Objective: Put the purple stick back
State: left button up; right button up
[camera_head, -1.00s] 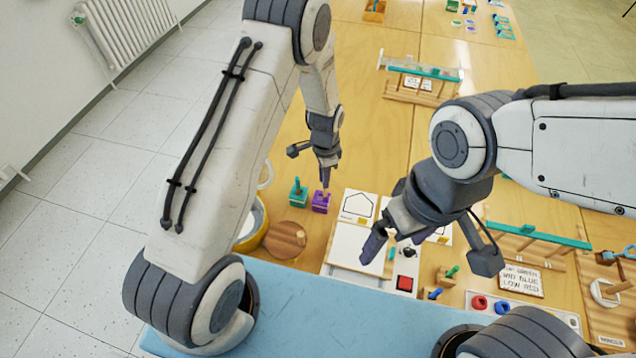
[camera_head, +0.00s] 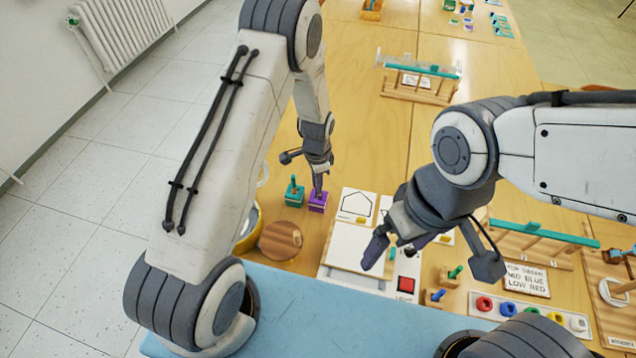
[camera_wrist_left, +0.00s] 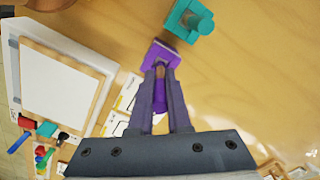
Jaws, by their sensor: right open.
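My left gripper (camera_head: 318,190) is right above the small purple block (camera_head: 317,203) on the table, its fingers pointing down. In the left wrist view my left gripper (camera_wrist_left: 160,78) has its fingers closed around the purple stick (camera_wrist_left: 157,92). A tan part shows at the stick's far end, towards the purple block (camera_wrist_left: 161,50). Whether the stick's end is inside the block is hidden. My right gripper (camera_head: 388,250) is open and empty over the white board.
A teal block with a teal stick (camera_head: 294,193) stands just left of the purple one. A round wooden disc (camera_head: 281,240) lies nearer. A white board (camera_head: 349,247), a red button (camera_head: 405,284), a lettered sign (camera_head: 527,279) and wooden racks (camera_head: 418,89) fill the right side and back.

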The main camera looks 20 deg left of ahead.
pick_arm(q)
jog(key=o, duration=0.4)
jog(key=shift+c, duration=0.2)
jog(key=shift+r, duration=0.15)
jog(key=shift+r, duration=0.25)
notch_tip(320, 180, up, 11)
jog(key=shift+r+b, duration=0.1)
jog(key=shift+b, duration=1.1)
jog(key=s+d+r+n, duration=0.2)
jog(key=s+d+r, duration=0.75)
jog(key=s, duration=0.35)
jog(key=s+r+n+h, duration=0.1)
jog(key=s+r, duration=0.2)
jog(key=s, duration=1.1)
jog(key=shift+s+d+r+n, duration=0.15)
jog(key=shift+s+r+n, duration=0.15)
jog(key=shift+r, duration=0.1)
